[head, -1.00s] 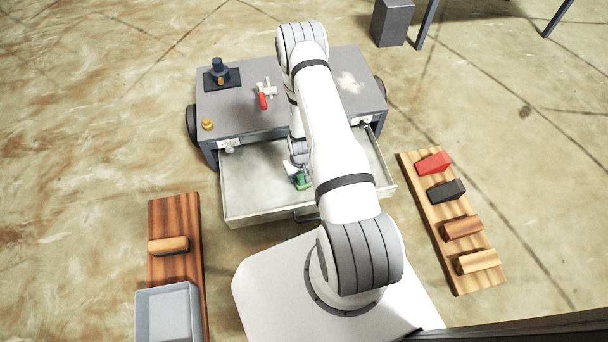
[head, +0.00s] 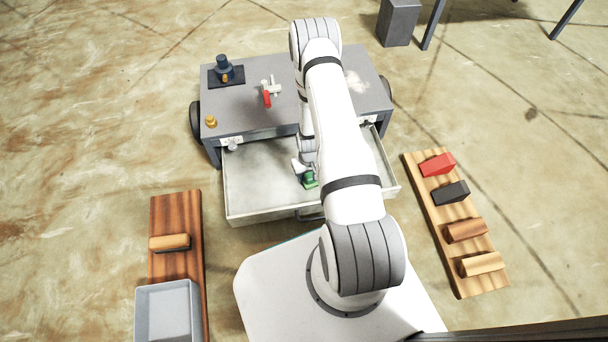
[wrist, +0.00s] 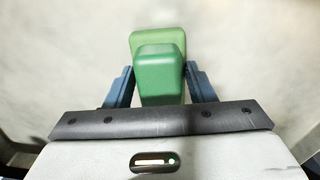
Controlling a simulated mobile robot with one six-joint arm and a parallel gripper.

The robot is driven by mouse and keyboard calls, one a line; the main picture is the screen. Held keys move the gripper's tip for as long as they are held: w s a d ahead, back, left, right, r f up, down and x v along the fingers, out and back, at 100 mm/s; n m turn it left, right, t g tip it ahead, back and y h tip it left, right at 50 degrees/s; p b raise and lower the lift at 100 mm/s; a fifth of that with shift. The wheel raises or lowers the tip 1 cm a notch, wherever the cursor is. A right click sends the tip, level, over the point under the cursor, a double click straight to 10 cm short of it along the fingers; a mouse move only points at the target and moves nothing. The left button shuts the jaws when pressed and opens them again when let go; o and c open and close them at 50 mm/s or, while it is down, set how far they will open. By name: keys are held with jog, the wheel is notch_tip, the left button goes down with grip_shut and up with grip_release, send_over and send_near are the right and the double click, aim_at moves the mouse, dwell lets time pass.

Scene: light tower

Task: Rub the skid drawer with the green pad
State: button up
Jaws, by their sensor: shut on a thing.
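The skid drawer (head: 262,195) is pulled out from the grey skid, its pale inside floor facing up. My gripper (wrist: 160,88) is shut on the green pad (wrist: 158,65), with one blue finger on each side of its dark green grip. In the head view the green pad (head: 310,180) shows inside the drawer, left of my arm. It is at or close above the drawer floor; contact cannot be told. In the wrist view the drawer floor (wrist: 60,60) looks pale with faint greyish patches. My arm hides the drawer's middle right part.
The skid top (head: 245,110) carries a red-handled valve (head: 267,97), a dark blue fitting (head: 223,68) and a whitish patch (head: 355,82). A rack with several blocks (head: 466,231) lies right. A wooden board (head: 176,215) with a brush and a grey bin (head: 168,310) lies left.

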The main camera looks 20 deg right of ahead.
jog(key=shift+w+d+r, duration=0.1)
jog(key=shift+w+d, duration=0.05)
jog(key=shift+w, duration=0.5)
jog(key=shift+w+d, duration=0.1)
jog(key=shift+w, duration=0.55)
jog(key=shift+w+a+b, duration=0.2)
jog(key=shift+a+b, duration=0.05)
jog(key=shift+a, duration=0.65)
jog(key=shift+w+a+b, duration=0.2)
jog(key=shift+a, duration=0.7)
jog(key=shift+s+d+f, duration=0.1)
jog(key=shift+s+d, duration=0.1)
jog(key=shift+d, duration=0.75)
jog(key=shift+s+d+f, duration=0.1)
jog(key=shift+s+d, duration=0.1)
jog(key=shift+d, duration=0.7)
jog(key=shift+r+p, duration=1.75)
jog(key=shift+r, duration=1.3)
jog(key=shift+r+p, duration=0.95)
jog(key=shift+r, duration=0.55)
jog(key=shift+w, duration=0.1)
